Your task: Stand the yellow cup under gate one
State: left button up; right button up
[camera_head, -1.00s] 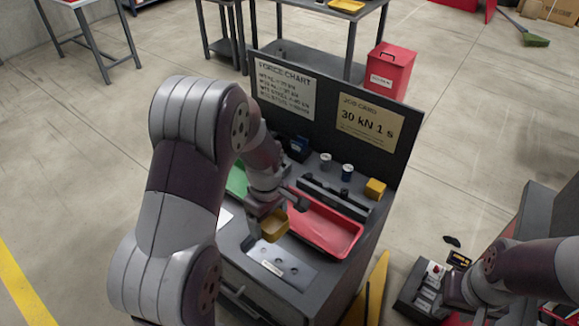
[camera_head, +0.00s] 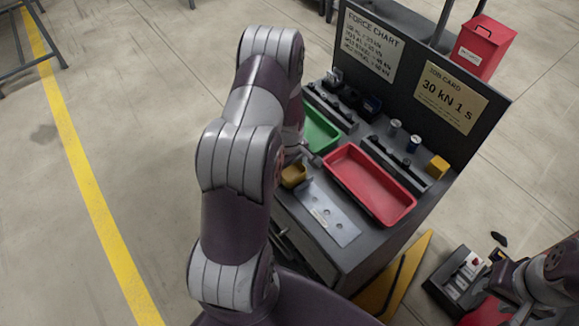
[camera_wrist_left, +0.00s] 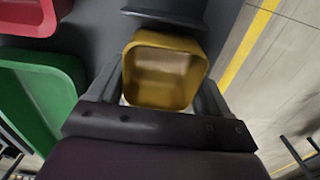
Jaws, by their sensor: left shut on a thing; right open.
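The yellow cup (camera_head: 293,175) is in the jaws of my left gripper, just beyond the left end of the metal plate with holes (camera_head: 328,214). In the left wrist view the cup (camera_wrist_left: 163,72) is seen into its open top, and it looks empty. My left gripper (camera_wrist_left: 165,95) is shut on it, with a finger on each side. My left arm hides much of that gripper in the head view. My right gripper (camera_head: 520,290) is at the lower right, away from the bench; its fingers are hard to make out. I cannot pick out gate one by any label.
A red tray (camera_head: 370,186) and a green tray (camera_head: 320,133) lie on the bench. Dark bars with knobs (camera_head: 396,163) stand behind them. A yellow block (camera_head: 437,167) is at the right. In the wrist view a dark block (camera_wrist_left: 165,10) is close beside the cup.

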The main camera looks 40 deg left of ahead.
pick_arm(q)
jog(key=shift+f, duration=0.1)
jog(key=o, duration=1.1)
